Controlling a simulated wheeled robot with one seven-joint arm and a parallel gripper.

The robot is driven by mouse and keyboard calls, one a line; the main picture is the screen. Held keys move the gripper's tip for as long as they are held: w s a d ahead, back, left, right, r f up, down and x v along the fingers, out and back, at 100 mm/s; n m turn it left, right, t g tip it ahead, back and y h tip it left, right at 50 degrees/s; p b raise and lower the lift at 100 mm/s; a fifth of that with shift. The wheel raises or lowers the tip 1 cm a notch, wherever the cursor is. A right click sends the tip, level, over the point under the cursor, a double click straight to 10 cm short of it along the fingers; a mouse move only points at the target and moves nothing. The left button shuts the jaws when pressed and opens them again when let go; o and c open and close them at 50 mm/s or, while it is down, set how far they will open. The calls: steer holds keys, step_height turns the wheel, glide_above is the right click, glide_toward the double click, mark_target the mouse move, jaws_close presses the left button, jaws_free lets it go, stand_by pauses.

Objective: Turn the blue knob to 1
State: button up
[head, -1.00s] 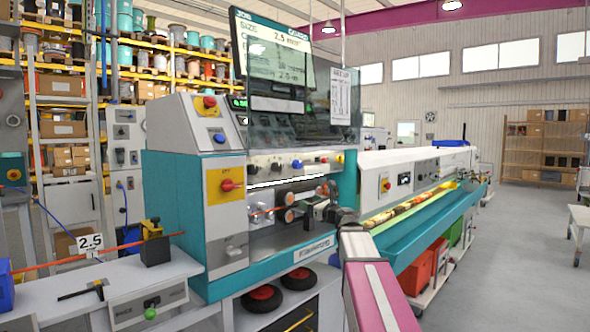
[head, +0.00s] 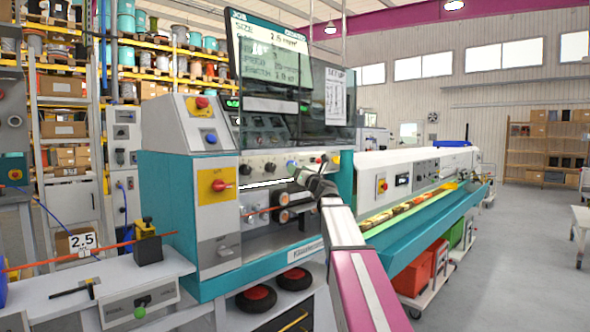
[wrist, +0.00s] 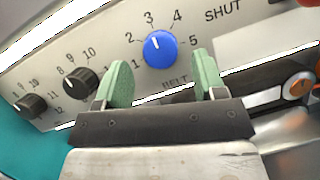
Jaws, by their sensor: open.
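The blue knob (wrist: 160,48) is on the machine's pale panel in the wrist view, with numbers 1 to 5 around it. Its white pointer mark points up and slightly left, toward the 3. The 1 is at its lower left and "BELT" is printed below. My gripper (wrist: 162,64) is open, its two green fingers below and to either side of the knob, with nothing between them. I cannot tell whether they touch the panel. In the head view the blue knob (head: 291,165) shows small, just above my gripper (head: 298,179).
Two black knobs (wrist: 80,82) with their own scales are left of the blue one. An orange-and-black roller (wrist: 298,87) is at the right. In the head view, a clear guard (head: 326,105) hangs above the panel and a red switch (head: 221,185) is at the left.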

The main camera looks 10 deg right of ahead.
steer(key=shift+x, duration=1.15)
steer(key=c, duration=0.9)
steer(key=shift+n, duration=0.6)
steer(key=shift+w+d+r+n+g+y, duration=0.15)
steer(key=shift+n+g+y, duration=1.1)
steer(key=shift+n, duration=2.95)
steer(key=shift+w+d+r+n+g+y, duration=0.15)
steer(key=shift+n+g+y, duration=0.35)
steer(key=shift+n+g, duration=2.65)
steer(key=shift+d+f+n+g+y, duration=0.1)
steer(key=shift+n+g+y, duration=0.65)
steer(key=shift+n, duration=4.5)
steer(key=o, duration=0.9)
